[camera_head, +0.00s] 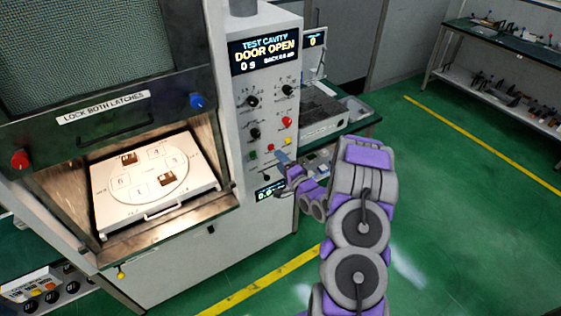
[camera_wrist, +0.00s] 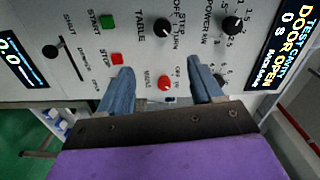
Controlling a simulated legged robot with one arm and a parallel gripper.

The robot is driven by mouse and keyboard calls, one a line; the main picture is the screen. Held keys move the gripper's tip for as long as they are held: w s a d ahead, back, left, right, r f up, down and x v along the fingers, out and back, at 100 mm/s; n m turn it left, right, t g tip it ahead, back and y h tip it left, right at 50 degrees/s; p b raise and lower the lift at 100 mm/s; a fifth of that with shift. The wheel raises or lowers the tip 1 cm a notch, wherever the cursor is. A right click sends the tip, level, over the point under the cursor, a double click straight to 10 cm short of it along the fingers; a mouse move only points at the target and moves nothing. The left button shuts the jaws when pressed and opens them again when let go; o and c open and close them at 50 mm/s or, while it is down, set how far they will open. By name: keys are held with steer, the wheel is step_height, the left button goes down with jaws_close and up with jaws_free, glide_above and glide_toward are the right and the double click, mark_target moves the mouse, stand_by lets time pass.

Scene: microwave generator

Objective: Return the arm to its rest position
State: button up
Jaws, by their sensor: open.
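My purple and grey arm (camera_head: 358,225) reaches up from the bottom of the head view and bends left toward the machine's control panel. My gripper (camera_head: 281,160) is at the front of that panel, small and partly merged with it in the head view. In the wrist view my gripper (camera_wrist: 163,88) has two blue fingers spread apart with nothing between them. A red knob (camera_wrist: 165,83) on the panel shows in the gap between the fingers. Whether the fingers touch the panel I cannot tell.
The cavity door (camera_head: 100,60) is raised, and a white tray (camera_head: 118,209) with two brown pieces lies inside. The display (camera_head: 265,52) reads DOOR OPEN. A bench with equipment (camera_head: 340,127) stands behind my arm. Green floor (camera_head: 470,210) to the right is clear.

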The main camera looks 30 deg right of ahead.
stand_by(0.3)
steer(key=s+a+r+n+g+h+b, duration=0.2)
steer(key=s+a+r+n+g+b, duration=0.25)
steer(key=s+a+n+g, duration=0.45)
steer(key=s+a+r+n+g+b, duration=0.1)
steer(key=s+a, duration=0.4)
steer(key=s, duration=0.7)
steer(key=s+a+r+n+g+y+b, duration=0.1)
steer(key=s+a+g, duration=0.4)
steer(key=s, duration=0.7)
steer(key=s+a+r+n+g+b, duration=0.2)
steer(key=s+a+n+g+b, duration=0.1)
steer(key=s, duration=0.9)
steer(key=shift+s+a+r+n+g+b, duration=0.3)
steer(key=shift+a+n+g+b, duration=0.1)
steer(key=shift+a+n+g, duration=0.6)
